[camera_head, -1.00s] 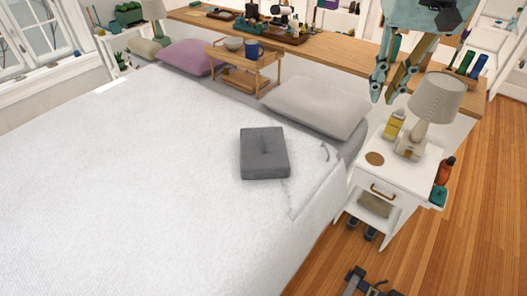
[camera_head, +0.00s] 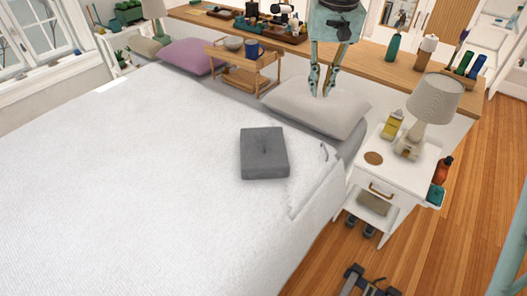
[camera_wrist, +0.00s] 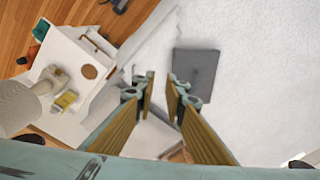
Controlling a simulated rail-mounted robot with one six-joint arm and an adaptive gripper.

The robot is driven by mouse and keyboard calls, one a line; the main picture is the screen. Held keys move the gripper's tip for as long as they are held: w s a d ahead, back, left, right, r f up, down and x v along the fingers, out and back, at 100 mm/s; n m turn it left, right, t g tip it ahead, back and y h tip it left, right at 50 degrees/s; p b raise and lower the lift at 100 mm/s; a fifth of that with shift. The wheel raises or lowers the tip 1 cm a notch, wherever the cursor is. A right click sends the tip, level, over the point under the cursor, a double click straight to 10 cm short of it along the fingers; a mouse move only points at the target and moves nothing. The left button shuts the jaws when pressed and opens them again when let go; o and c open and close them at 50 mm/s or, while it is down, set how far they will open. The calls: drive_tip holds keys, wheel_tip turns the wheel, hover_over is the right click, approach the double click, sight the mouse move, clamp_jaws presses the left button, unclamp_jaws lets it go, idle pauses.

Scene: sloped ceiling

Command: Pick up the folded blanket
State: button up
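A dark grey, square, thick folded piece with a small dimple in its middle, which I take for the folded blanket (camera_head: 264,152), lies flat on the white bed (camera_head: 150,190). It also shows in the wrist view (camera_wrist: 196,72), beyond my fingertips and a little right of them. My gripper (camera_head: 320,94) points down over the pale pillow, behind and right of the blanket in the head view, well apart from it. In the wrist view my two fingers (camera_wrist: 161,80) stand apart with nothing between them. Nothing hides the blanket in the head view.
A wooden tray stand (camera_head: 243,75) with a blue mug is behind. The bed around the blanket is clear.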

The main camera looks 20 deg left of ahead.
drive_tip(key=w+a+f+p, duration=0.1)
drive_tip(key=w+a+f, duration=0.2)
drive_tip(key=a+f, duration=0.7)
drive_tip(key=w+a+f+n+g+p, duration=0.1)
drive_tip(key=w+a+f, duration=0.3)
drive_tip(key=a+f, duration=0.6)
drive_tip(key=shift+f+p, duration=0.4)
drive_tip(key=shift+w+f, duration=0.1)
drive_tip(key=shift+f+b, duration=0.55)
drive_tip(key=shift+f, duration=3.65)
drive_tip(key=shift+f+b, duration=0.45)
drive_tip(key=shift+f, duration=2.15)
clamp_jaws()
